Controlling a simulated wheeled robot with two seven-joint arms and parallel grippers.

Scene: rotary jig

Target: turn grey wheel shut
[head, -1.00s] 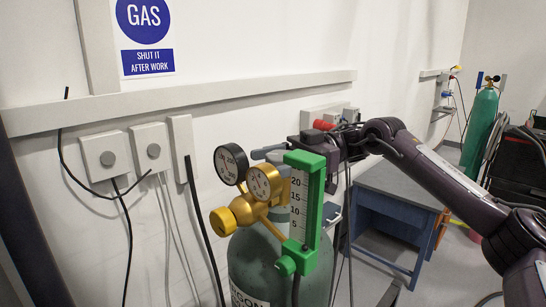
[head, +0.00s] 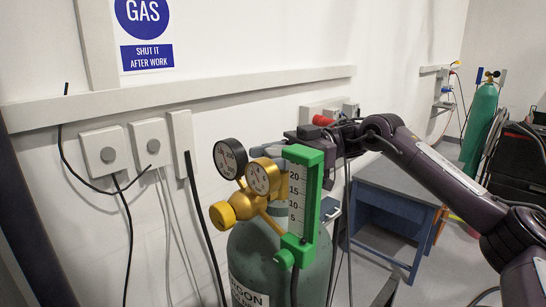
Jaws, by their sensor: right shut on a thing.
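A green gas cylinder (head: 255,255) stands upright in the middle, with a brass regulator (head: 222,214), a black gauge (head: 230,158), a gold gauge (head: 262,176) and a green flow meter (head: 302,195) in front of its top. My right gripper (head: 273,150) reaches in from the right behind the flow meter, at the cylinder's top. It is shut on the grey wheel there. The wheel is mostly hidden behind the gauge and flow meter, so its angle cannot be told. My left gripper is not in view.
The wall behind carries a rail (head: 180,95), grey socket boxes (head: 105,152) with hanging cables, and a blue gas sign (head: 147,57). A blue bench (head: 395,185) stands right of the cylinder under my right arm. Another green cylinder (head: 479,125) stands far right.

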